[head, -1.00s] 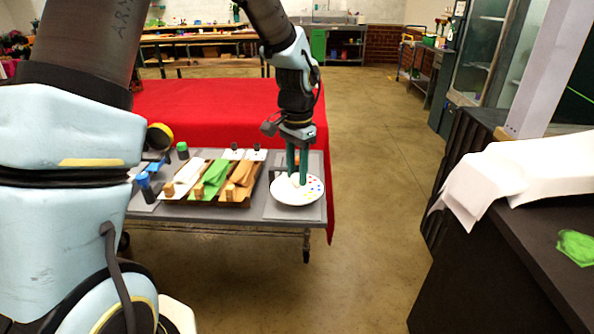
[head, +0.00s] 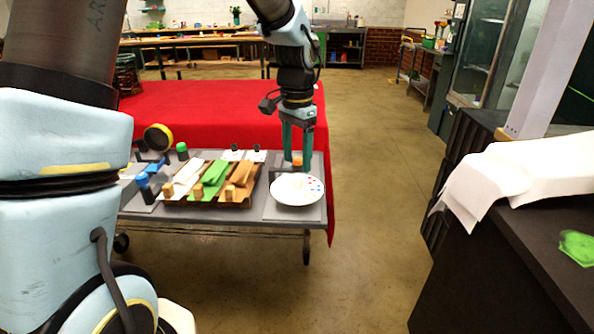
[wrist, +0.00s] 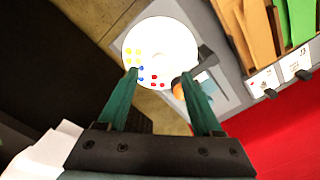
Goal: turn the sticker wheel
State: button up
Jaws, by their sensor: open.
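The sticker wheel (head: 292,191) is a white disc lying flat on a grey plate at the cart's right end. It bears small coloured stickers, which show on its right side in the head view. In the wrist view, the wheel (wrist: 172,38) shows yellow, blue and red stickers on the part nearest my fingers. My gripper (head: 297,164) has green fingers pointing down, spread apart and empty, above the wheel's far edge. It also shows in the wrist view (wrist: 160,74). An orange piece (head: 297,161) stands just behind the wheel, partly hidden by the fingers.
A wooden tray (head: 235,204) with white, green and tan strips stands left of the wheel. Dark bottles and a yellow tape roll (head: 158,137) are further left. A red-covered table (head: 200,105) is behind. Open floor lies to the right, before a dark counter (head: 510,240).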

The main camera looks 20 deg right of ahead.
aim_at(297, 176)
notch_tip(297, 176, up, 6)
jog(key=shift+r+b, duration=0.2)
jog(key=shift+b, duration=0.15)
jog(key=s+a+f+n, duration=0.1)
jog(key=a+n, duration=0.3)
jog(key=a, duration=0.6)
jog(key=s+a+f+n+t, duration=0.1)
jog(key=a+f+n, duration=0.3)
jog(key=a, duration=0.6)
jog(key=s+a+f+n, duration=0.2)
jog(key=a+n, duration=0.3)
jog(key=a, duration=0.5)
jog(key=shift+s+a+f+t, duration=0.2)
jog(key=shift+f+t, duration=0.1)
jog(key=shift+f, duration=0.35)
